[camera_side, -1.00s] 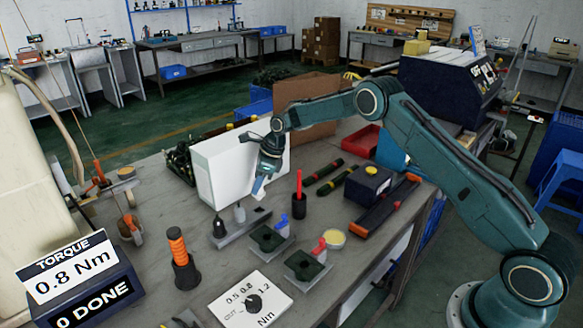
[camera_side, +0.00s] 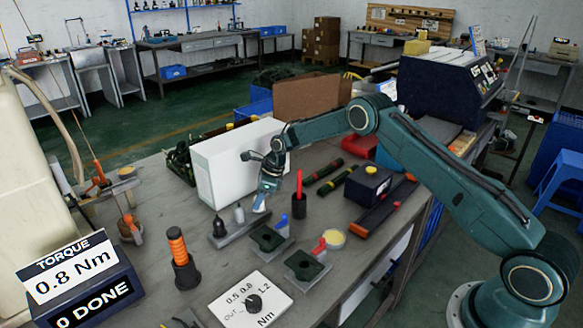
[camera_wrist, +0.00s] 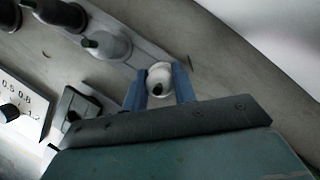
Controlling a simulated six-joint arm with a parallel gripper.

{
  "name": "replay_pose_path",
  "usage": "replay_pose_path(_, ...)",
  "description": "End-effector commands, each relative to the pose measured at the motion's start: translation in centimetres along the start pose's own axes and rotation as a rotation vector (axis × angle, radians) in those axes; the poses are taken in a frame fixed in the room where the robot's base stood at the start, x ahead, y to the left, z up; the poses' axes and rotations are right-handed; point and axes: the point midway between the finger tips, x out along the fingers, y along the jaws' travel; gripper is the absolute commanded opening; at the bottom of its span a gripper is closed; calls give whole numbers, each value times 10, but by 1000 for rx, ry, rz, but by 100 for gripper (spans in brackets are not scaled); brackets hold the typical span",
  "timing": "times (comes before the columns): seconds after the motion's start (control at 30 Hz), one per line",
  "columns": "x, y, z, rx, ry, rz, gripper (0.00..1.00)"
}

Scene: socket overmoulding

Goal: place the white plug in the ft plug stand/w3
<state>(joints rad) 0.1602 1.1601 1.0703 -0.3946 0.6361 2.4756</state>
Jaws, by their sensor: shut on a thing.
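My gripper (camera_side: 261,200) points down over the far right end of the grey plug stand (camera_side: 233,233). In the wrist view its two blue fingers (camera_wrist: 159,88) are shut on the white plug (camera_wrist: 158,74), which has a dark tip. The plug is in line with the stand's row, at its end. Whether it touches the stand or is seated cannot be told, because the gripper hides the spot. A black plug (camera_side: 219,228) and a grey plug (camera_side: 239,213) stand upright in the other places; they also show in the wrist view, the grey one (camera_wrist: 106,45) nearer.
A large white box (camera_side: 235,165) stands close behind my gripper. A black holder with a red tool (camera_side: 299,200) is just to its right. Dark fixtures with a blue clamp (camera_side: 282,222) and a red clamp (camera_side: 319,246) sit in front.

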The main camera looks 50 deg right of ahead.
Motion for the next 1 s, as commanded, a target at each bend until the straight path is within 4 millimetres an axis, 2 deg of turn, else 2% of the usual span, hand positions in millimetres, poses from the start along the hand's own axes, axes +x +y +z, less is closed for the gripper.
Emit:
replay_pose_path(0.3,2,0,-1,0,-1,0,5)
replay_pose_path(0.33,2,0,-1,0,-1,-1,33)
replay_pose_path(0.4,2,0,-1,0,-1,0,46)
replay_pose_path(0.43,2,0,-1,0,-1,0,49)
replay_pose_path(0.77,1,0,0,0,-1,0,49)
replay_pose_path(1.0,-11,0,1,0,-1,-1,49)
